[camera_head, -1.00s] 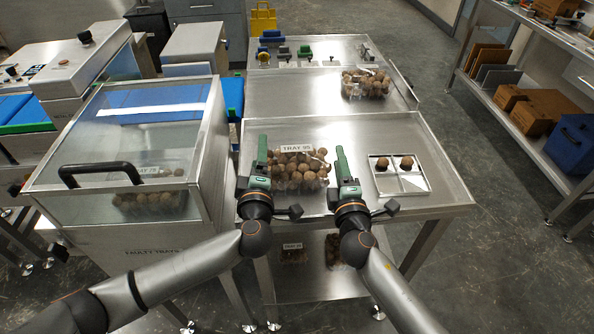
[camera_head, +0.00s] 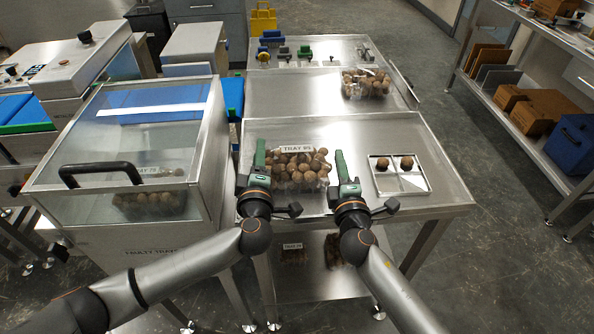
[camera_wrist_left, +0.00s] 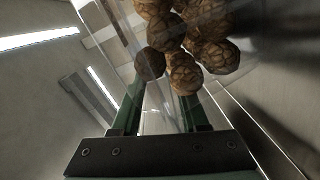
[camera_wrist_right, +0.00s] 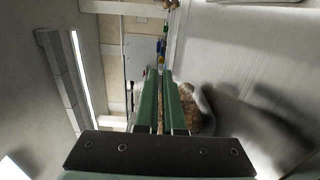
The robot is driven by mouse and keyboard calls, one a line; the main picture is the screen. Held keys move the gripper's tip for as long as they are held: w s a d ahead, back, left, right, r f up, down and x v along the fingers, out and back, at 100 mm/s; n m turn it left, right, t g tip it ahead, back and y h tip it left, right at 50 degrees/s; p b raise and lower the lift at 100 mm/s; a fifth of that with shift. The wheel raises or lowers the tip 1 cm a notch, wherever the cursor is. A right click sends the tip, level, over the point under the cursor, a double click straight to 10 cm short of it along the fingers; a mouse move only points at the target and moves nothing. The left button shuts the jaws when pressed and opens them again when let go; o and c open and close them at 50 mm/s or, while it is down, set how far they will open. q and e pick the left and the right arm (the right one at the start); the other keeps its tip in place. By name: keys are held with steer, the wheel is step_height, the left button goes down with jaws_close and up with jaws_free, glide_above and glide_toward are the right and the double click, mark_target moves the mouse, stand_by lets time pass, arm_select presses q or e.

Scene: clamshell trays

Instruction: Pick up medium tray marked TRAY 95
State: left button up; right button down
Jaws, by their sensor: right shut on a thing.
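The clear tray marked TRAY 95 (camera_head: 298,149), filled with round brown walnut-like items, is on the near steel table, between my two grippers. My left gripper (camera_head: 259,160) is at its left end. In the left wrist view the left fingers (camera_wrist_left: 160,105) are apart, with clear plastic and brown items showing between and beyond them. My right gripper (camera_head: 342,168) is at the tray's right end. In the right wrist view its fingers (camera_wrist_right: 162,100) are nearly together, shut on the tray's thin edge. Whether the tray's base touches the table cannot be told.
A divided metal dish (camera_head: 414,184) with two brown items sits to the right. Another filled tray (camera_head: 366,84) is on the table behind. A glass-lidded bin (camera_head: 140,100) with a black handle stands close left. Trays lie on the lower shelf (camera_head: 310,285).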

arm_select(q)
steer(key=shift+d, duration=0.1)
jaws_close()
arm_select(e)
steer(key=shift+a, duration=0.1)
